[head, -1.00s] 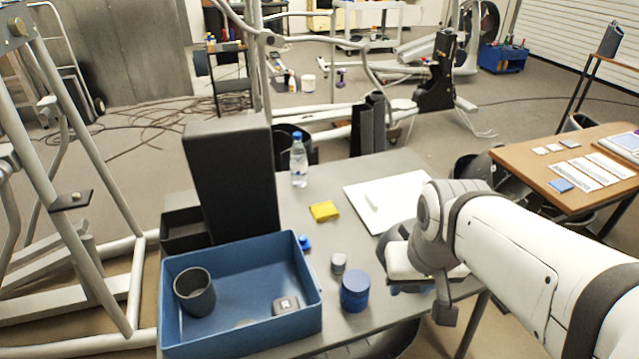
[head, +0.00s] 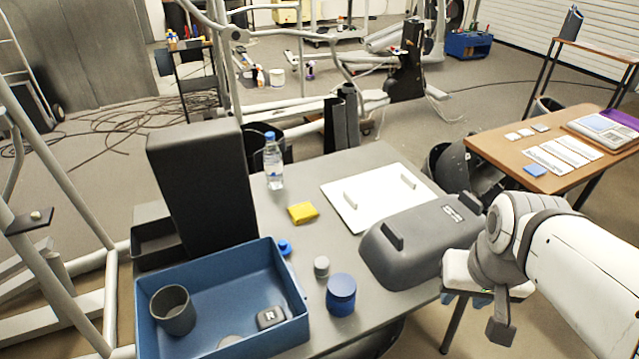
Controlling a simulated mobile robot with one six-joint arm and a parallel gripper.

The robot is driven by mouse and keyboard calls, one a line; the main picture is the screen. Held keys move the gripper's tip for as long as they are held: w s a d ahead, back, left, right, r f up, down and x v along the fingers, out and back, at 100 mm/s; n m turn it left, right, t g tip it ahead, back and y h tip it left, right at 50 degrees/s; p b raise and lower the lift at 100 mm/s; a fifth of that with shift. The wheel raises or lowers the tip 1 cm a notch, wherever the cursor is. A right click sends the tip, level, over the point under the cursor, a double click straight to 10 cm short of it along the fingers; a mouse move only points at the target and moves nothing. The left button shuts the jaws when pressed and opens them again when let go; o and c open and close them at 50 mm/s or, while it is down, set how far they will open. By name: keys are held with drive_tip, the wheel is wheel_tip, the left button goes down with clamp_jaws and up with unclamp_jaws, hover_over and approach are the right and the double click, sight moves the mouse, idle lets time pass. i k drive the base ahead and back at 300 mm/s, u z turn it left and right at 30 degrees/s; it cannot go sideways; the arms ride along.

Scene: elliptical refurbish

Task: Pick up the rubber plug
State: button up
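A small grey cylinder (head: 321,266) stands upright on the grey table, just behind a blue lidded jar. It may be the rubber plug; its material cannot be told. A small blue cap-like piece (head: 284,247) lies beside the blue tray, and I cannot tell whether that is the plug instead. My gripper (head: 470,278) is at the right edge of the table, well right of both and apart from them. Its fingers are mostly hidden behind my wrist, so their opening does not show.
The blue tray (head: 290,338) holds a dark cup (head: 172,309). The blue jar (head: 340,294), yellow sponge (head: 302,213), bottle (head: 273,163) and white sheet (head: 340,207) are on the table. A dark grey housing (head: 415,245) lies between the jar and my gripper.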

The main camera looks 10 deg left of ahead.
sight(285, 248)
drive_tip(key=z, duration=0.1)
drive_tip(key=k, duration=1.05)
drive_tip(key=u, duration=0.5)
drive_tip(key=i, duration=1)
